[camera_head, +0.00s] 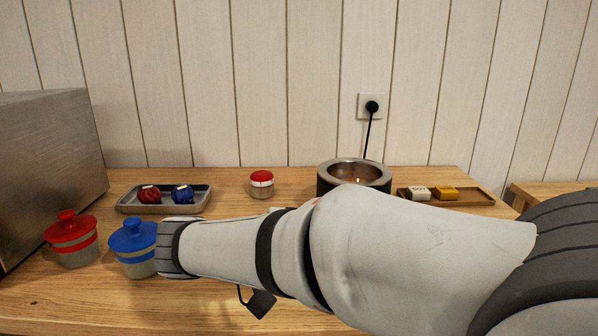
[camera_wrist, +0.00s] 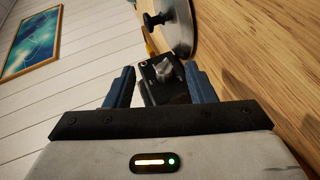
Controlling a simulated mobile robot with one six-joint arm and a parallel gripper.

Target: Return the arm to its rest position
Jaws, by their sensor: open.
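My arm reaches across the head view from the lower right, its left end next to a blue-lidded jar (camera_head: 136,250). My gripper does not show clearly there. In the wrist view my gripper (camera_wrist: 160,82) is open, with its two blue fingers apart. A dark block with a shiny metal piece (camera_wrist: 163,72) shows between or just beyond the fingers; I cannot tell what it is. The wooden surface (camera_wrist: 265,50) fills the right side of that view.
On the wooden table (camera_head: 228,300) stand a red-lidded jar (camera_head: 73,242), a tray (camera_head: 125,207) with red and blue bundles, a small red-topped jar (camera_head: 262,184), a round dark pot (camera_head: 337,184) and a wooden tray (camera_head: 478,198) with two small blocks. A metal box (camera_head: 45,160) stands left.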

